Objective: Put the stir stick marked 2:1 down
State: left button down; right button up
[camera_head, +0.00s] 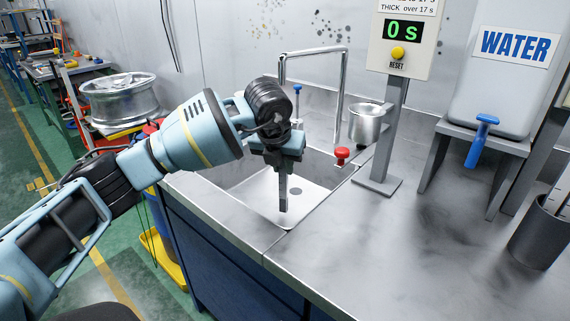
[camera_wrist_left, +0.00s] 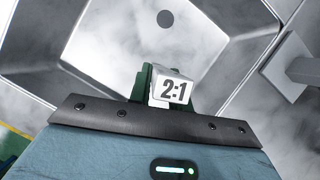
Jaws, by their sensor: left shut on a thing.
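My left gripper (camera_head: 282,168) points down over the sink (camera_head: 222,178) in the head view. It is shut on the stir stick marked 2:1. In the left wrist view the stick's pale end with the black 2:1 label (camera_wrist_left: 173,91) shows between the dark green fingers (camera_wrist_left: 150,88). In the head view a narrow grey length hangs below the gripper over the basin; I cannot tell how much of it is stick and whether its tip touches the sink floor. My right gripper is not in view.
A dark grey holder (camera_head: 538,235) with sticks stands at the right edge. A metal cup (camera_head: 367,124) is beside the timer post (camera_head: 388,135). A water tank (camera_head: 505,75) with a blue tap (camera_head: 481,140) stands behind. The counter's front (camera_head: 390,250) is clear.

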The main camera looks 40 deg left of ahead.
pick_arm(q)
jog(key=shift+w+a+f, duration=0.2)
jog(key=shift+w+f, duration=0.1)
jog(key=shift+w, duration=0.2)
jog(key=shift+w+a+f, duration=0.15)
jog(key=shift+w+f, duration=0.1)
jog(key=shift+w, duration=0.25)
jog(key=shift+f, duration=0.1)
jog(key=c, duration=1.3)
grip_release()
jog(key=v, duration=1.2)
jog(key=shift+p, duration=0.45)
jog(key=shift+d, duration=0.1)
